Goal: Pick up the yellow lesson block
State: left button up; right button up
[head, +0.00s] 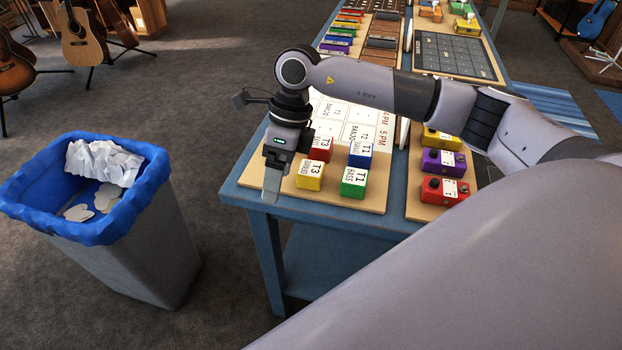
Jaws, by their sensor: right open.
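The yellow lesson block (310,177) sits on the near edge of the wooden schedule board (376,203), at the corner of the blue table. Its front reads T3 and BANJO. My right gripper (273,183) points down just left of the yellow block, by the board's left edge. It is open, and nothing shows between its fingers. One finger is in clear view; the other is largely hidden. A green block (354,183) and a blue block (360,154) stand to the right. My left gripper is out of view.
A grey bin (150,245) with a blue liner and crumpled paper stands left of the table. Yellow, purple and red pedal-like boxes (444,190) stand right of the board. My arm spans above the table. Guitars (82,40) stand at the far left.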

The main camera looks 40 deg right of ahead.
aim_at(311, 168)
jog(key=d+h, duration=0.1)
jog(key=d, duration=0.1)
jog(key=w+d+r+h, duration=0.1)
jog(key=d, duration=0.2)
jog(key=w+d+r+h, duration=0.1)
jog(key=d, duration=0.1)
jog(key=shift+d+r+m+t, duration=0.2)
jog(key=shift+m+t, duration=0.1)
jog(key=shift+t, duration=0.1)
jog(key=shift+d+f+h, duration=0.1)
jog(key=shift+d+h, duration=0.2)
notch_tip(311, 168, down, 7)
jog(key=shift+s+d+r, duration=0.1)
jog(key=shift+s+r, duration=0.05)
jog(key=c, duration=1.1)
